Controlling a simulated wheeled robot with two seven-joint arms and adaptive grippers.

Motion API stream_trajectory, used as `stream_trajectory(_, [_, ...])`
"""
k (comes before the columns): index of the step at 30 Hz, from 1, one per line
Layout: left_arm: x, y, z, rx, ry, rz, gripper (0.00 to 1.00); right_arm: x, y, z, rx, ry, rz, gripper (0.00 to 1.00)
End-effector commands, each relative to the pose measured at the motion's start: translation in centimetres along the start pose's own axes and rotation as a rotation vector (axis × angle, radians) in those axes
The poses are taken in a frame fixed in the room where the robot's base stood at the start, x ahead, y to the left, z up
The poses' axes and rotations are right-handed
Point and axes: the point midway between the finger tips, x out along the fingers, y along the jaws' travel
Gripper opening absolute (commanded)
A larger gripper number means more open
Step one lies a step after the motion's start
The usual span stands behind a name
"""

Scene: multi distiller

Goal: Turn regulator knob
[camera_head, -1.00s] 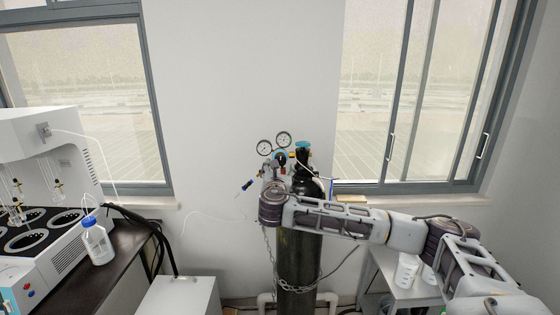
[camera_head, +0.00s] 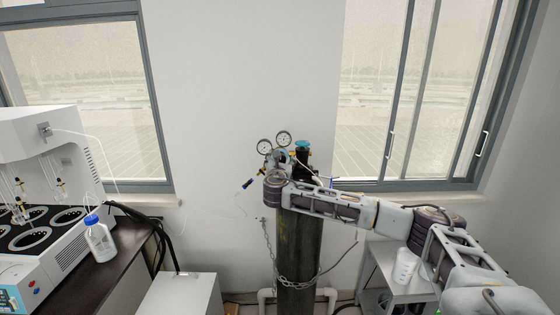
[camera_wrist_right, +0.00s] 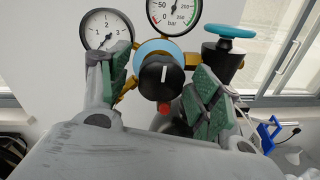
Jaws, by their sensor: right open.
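The regulator knob (camera_wrist_right: 161,77) is black with a white line and sits between the open fingers of my right gripper (camera_wrist_right: 160,88) in the right wrist view. The green finger pads stand on either side of it, with gaps visible. The line on the knob points nearly upright. Two round gauges (camera_wrist_right: 106,32) (camera_wrist_right: 174,14) rise above it, and they also show in the head view (camera_head: 284,138). The regulator is on a dark gas cylinder (camera_head: 297,245). My right wrist hides much of the regulator in the head view. My left gripper is out of view.
A blue valve handwheel (camera_wrist_right: 230,31) is right of the knob, close to the right finger. A chain (camera_head: 283,278) loops round the cylinder.

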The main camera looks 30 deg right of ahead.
Motion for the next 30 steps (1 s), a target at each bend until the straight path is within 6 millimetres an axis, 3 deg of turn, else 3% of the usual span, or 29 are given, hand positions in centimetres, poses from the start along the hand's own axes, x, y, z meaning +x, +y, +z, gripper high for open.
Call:
stream_trajectory(11, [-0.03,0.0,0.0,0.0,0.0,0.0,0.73,0.24,-0.04,-0.04,-0.001,0.0,-0.001,0.64])
stream_trajectory(22, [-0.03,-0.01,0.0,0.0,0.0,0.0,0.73,0.23,-0.06,-0.05,-0.001,0.0,-0.001,0.18])
stream_trajectory(30, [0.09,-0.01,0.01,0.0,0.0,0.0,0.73,0.22,-0.08,-0.14,0.013,0.002,-0.002,0.17])
